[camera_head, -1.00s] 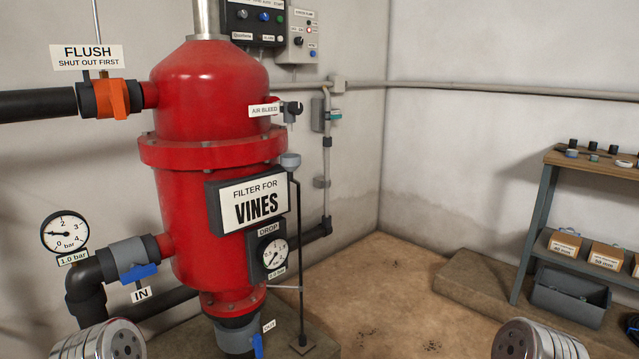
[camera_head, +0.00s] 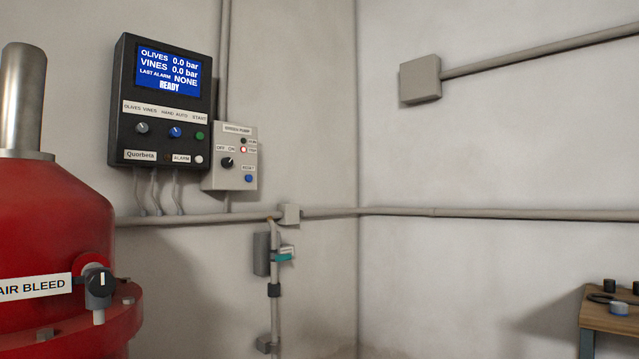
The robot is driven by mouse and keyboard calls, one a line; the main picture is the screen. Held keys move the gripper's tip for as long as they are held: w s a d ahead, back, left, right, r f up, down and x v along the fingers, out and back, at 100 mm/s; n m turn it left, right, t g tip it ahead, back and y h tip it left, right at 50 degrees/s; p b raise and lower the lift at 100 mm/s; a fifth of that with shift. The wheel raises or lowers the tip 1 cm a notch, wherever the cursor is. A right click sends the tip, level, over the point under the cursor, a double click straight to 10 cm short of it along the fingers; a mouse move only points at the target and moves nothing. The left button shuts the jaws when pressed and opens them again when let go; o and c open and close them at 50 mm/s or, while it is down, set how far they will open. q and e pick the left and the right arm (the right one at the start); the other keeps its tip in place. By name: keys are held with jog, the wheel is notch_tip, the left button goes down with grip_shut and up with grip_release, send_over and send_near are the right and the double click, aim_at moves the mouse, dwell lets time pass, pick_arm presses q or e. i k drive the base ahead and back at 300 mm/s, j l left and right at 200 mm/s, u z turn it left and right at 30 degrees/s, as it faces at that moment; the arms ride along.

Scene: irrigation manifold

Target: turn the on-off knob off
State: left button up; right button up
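The on-off knob (camera_head: 227,163) is a small black knob on a light grey box (camera_head: 240,180) on the back wall. The box has a top label that seems to name a pump, and "OFF" and "ON" are printed above the knob. The knob's pointer looks tilted to the upper right, towards "ON", though it is small. A blue button (camera_head: 249,178) and two small indicators are on the same box. Neither of my grippers is in view.
A black controller (camera_head: 160,135) with a blue screen reading "READY" hangs left of the box. The red filter tank (camera_head: 50,240) with its "AIR BLEED" valve (camera_head: 99,282) stands at the left foreground. A horizontal pipe (camera_head: 400,212) runs below. A wooden bench (camera_head: 606,320) is at right.

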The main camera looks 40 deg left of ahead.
aim_at(226, 162)
jog(key=i+l+u, duration=0.1)
jog(key=i, duration=0.9)
